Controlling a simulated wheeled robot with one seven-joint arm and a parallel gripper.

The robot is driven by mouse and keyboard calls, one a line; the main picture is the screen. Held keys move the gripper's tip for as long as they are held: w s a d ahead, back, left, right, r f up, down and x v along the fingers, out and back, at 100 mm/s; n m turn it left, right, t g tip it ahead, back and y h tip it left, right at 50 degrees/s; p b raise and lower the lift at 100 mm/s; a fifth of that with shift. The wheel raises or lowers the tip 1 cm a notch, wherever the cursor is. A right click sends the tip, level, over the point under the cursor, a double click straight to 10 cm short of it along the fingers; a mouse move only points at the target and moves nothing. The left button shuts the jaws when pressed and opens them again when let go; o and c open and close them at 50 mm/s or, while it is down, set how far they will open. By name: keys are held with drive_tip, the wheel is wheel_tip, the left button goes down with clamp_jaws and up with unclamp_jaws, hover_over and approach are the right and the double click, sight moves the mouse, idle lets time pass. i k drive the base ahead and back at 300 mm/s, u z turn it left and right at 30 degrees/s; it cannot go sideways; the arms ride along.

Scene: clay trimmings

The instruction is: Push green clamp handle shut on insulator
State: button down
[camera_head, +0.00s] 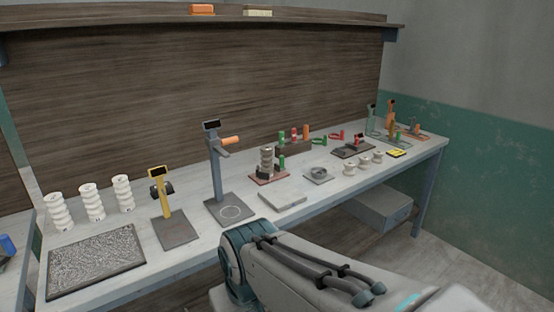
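A grey-brown ribbed insulator (266,158) stands upright on a reddish-brown base plate (262,181) near the middle of the bench. A small upright green handle (282,161) stands just right of the insulator and appears to be the clamp handle. It is too small to tell whether it touches the insulator. Another green handle-like piece (282,137) stands behind, beside red and orange ones. My arm crosses the lower right of the view, in front of the bench. My gripper is not in view.
A blue-grey post stand with an orange handle (231,140) rises left of the insulator. A flat grey slab (283,198) lies in front, and a grey ring fixture (318,173) sits to the right. White insulators (92,202) and a speckled tray (62,289) are at the left.

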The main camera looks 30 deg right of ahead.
sight(280, 167)
drive_tip(key=z, duration=0.45)
drive_tip(key=k, duration=0.5)
drive_tip(key=z, duration=1.3)
drive_tip(key=i, duration=1.2)
drive_tip(key=z, duration=0.25)
drive_tip(key=i, duration=1.1)
drive_tip(key=u, duration=1.4)
drive_tip(key=i, duration=0.75)
drive_tip(key=u, duration=0.75)
